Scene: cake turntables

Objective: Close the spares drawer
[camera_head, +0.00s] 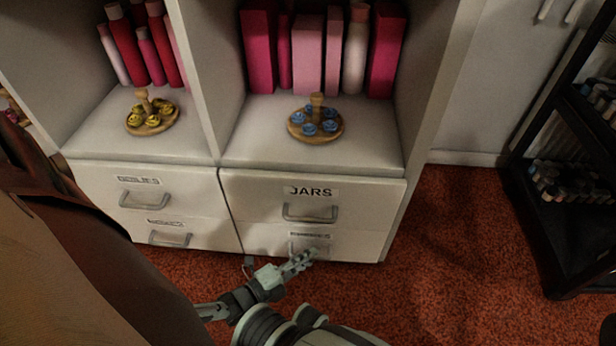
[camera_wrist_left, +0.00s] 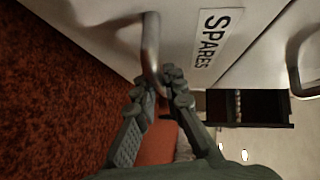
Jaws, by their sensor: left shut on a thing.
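The spares drawer (camera_head: 262,238) is the lower right drawer of the white cabinet, and its front looks about flush with the JARS drawer (camera_head: 255,195) above. Its SPARES label (camera_wrist_left: 214,38) reads clearly in the left wrist view and is too small to read in the head view. My left gripper (camera_head: 308,255) is shut on the grey bar handle (camera_wrist_left: 151,45) of this drawer. The left wrist view shows the fingers (camera_wrist_left: 160,88) on either side of the bar, near its end. My right gripper is in neither view.
Two more drawers (camera_head: 100,180) are at left, with handles and labels. Above, open shelves hold pink and red books and bottles (camera_head: 307,45) and two wooden turntables, with yellow (camera_head: 152,115) and blue (camera_head: 316,124) items. A black rack (camera_head: 560,200) stands right. Red carpet (camera_head: 450,260) is clear between.

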